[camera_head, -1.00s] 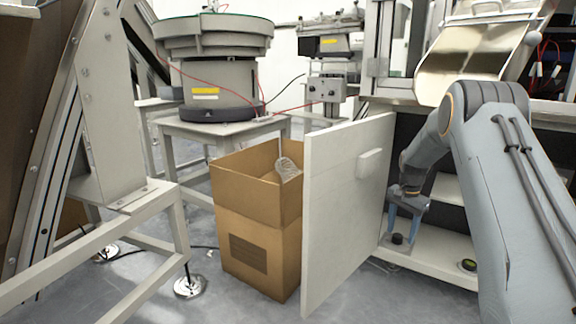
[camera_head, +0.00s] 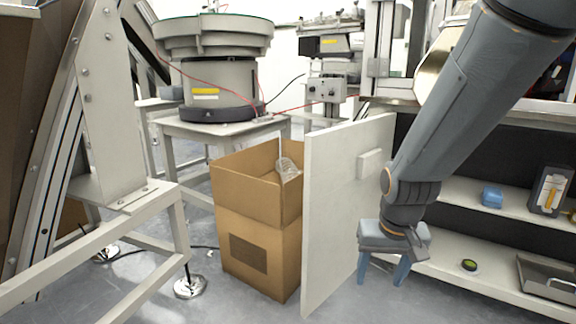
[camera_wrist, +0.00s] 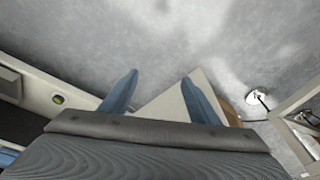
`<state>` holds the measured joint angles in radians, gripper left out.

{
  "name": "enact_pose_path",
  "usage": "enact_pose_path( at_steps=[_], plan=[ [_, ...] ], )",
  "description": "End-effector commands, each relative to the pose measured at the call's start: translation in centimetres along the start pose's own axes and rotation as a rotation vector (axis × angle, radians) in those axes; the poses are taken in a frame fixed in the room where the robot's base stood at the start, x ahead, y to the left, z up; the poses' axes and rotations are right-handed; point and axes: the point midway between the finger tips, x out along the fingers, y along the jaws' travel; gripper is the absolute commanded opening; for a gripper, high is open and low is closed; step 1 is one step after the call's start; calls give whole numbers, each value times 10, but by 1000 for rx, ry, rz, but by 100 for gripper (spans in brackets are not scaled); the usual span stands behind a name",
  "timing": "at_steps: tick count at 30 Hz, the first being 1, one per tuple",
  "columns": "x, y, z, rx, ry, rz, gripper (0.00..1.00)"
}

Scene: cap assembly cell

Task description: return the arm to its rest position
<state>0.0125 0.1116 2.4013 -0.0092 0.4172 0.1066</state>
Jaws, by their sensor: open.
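My gripper (camera_head: 382,275) hangs fingers-down in front of the open cabinet, just right of the white door (camera_head: 332,215). Its blue fingers are spread apart and nothing is between them. In the wrist view the open fingers (camera_wrist: 160,92) show over grey floor, with the pale door edge behind them. My arm reaches in from the upper right in the head view. The part of the bottom shelf behind my gripper is hidden.
The cabinet's lower shelf (camera_head: 445,262) holds a black disc with a yellow-green top (camera_head: 469,266) and a metal tray (camera_head: 548,280). A blue block (camera_head: 492,197) and a dark box (camera_head: 550,190) stand above. A cardboard box (camera_head: 258,245) stands left of the door.

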Motion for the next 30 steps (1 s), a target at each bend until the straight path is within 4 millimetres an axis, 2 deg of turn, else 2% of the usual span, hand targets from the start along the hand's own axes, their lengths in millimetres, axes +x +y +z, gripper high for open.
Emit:
enact_pose_path(
  at_steps=[3,7,11,17,24,30],
  plan=[
    [-5,-4,32,-59,10,-4,55],
    [-9,-7,63,-118,21,-8,55],
    [-33,-36,68,-174,7,-31,55],
    [-71,-80,89,-270,-21,-69,55],
    [-138,-143,139,-438,-77,-132,55],
    [-175,-171,174,-538,-116,-167,55]
  ],
)
